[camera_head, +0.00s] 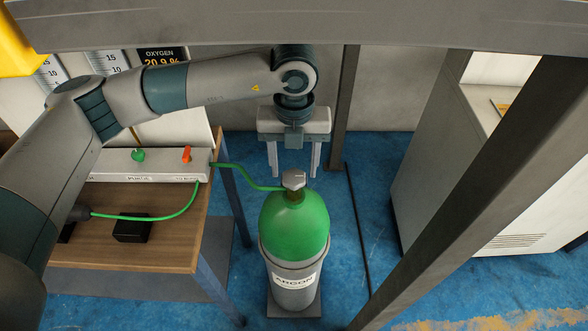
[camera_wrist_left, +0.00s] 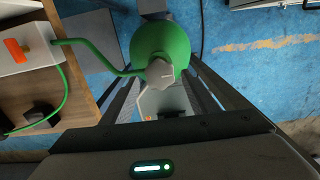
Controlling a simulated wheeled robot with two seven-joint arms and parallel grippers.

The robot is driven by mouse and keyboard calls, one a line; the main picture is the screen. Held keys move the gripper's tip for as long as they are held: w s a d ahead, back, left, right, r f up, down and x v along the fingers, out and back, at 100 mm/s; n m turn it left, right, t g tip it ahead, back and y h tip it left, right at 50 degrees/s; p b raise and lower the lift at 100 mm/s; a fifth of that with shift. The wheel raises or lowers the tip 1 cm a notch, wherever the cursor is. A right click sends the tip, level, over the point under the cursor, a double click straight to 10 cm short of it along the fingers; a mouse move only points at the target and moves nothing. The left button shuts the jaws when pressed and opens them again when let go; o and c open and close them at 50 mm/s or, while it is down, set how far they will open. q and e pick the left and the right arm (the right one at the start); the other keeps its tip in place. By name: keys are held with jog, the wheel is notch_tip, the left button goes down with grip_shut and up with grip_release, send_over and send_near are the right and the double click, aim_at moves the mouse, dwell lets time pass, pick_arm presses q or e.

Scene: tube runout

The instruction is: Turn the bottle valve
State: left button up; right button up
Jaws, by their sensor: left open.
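The argon bottle (camera_head: 295,228) stands upright on the floor, green on top and grey below. Its grey valve (camera_head: 293,180) sits on the neck, with a green hose leaving it to the left. The bottle also shows in the left wrist view (camera_wrist_left: 160,42), with the valve (camera_wrist_left: 160,73) in front of it. My left gripper (camera_head: 294,174) is open, its fingers pointing down. In the head view its two fingertips lie either side of the valve, apart from it; how far behind or above it they are is hard to judge. My right gripper is not in view.
A wooden table (camera_head: 130,254) at the left carries a white manifold box (camera_head: 150,166) with a green and an orange knob. The green hose (camera_head: 240,176) runs from the box to the bottle. A grey frame post (camera_head: 470,190) and a cabinet (camera_head: 440,150) stand at the right. Blue floor lies between.

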pick_arm(q)
jog(key=shift+f, duration=0.7)
jog(key=shift+f+b, duration=0.15)
jog(key=shift+b, duration=0.35)
jog(key=shift+c, duration=0.6)
jog(key=c, duration=0.7)
jog(key=o, duration=0.8)
